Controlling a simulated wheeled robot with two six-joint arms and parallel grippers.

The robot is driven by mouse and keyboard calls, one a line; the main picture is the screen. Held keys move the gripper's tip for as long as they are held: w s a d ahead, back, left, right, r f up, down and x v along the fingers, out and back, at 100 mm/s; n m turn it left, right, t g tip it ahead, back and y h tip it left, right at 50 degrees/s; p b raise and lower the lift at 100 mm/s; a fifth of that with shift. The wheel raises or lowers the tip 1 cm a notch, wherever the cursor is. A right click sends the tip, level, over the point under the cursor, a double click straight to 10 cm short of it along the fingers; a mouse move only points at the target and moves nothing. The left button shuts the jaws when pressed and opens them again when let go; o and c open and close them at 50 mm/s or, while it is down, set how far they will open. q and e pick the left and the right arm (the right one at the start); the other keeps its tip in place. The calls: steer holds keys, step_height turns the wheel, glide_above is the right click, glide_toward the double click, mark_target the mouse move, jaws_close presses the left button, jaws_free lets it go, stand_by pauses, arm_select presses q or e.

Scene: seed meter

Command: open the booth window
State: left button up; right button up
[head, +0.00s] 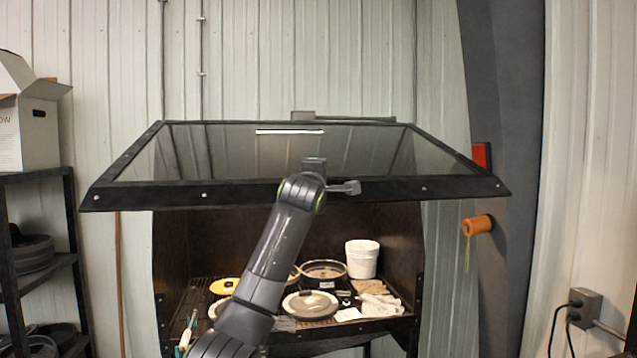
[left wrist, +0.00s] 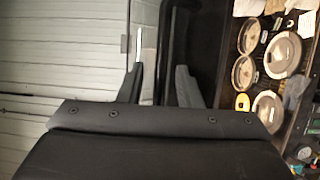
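The booth window is a glass pane in a black frame (head: 240,193). In the head view it is swung up and out, nearly level, above the open booth front. My left arm rises from the bottom centre, with its left gripper (head: 333,175) at the middle of the frame's front bar. In the left wrist view the fingers of this gripper (left wrist: 160,85) stand apart, with a bright strip and a dark strip showing between them. Whether they touch the frame is unclear. My right gripper is in neither view.
Inside the booth (head: 385,235) are a white bucket (head: 361,259), round pans and plates (head: 310,304), and cloths on a rack. A shelf with a cardboard box (head: 30,125) stands at left. An orange fixture (head: 478,225) and a dark post (head: 505,100) are at right.

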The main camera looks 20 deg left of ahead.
arm_select(q)
steer(key=s+d+b, duration=0.2)
steer(key=s+b, duration=0.8)
steer(key=s, duration=0.7)
steer(key=shift+d+f, duration=0.35)
steer(key=shift+f, duration=0.05)
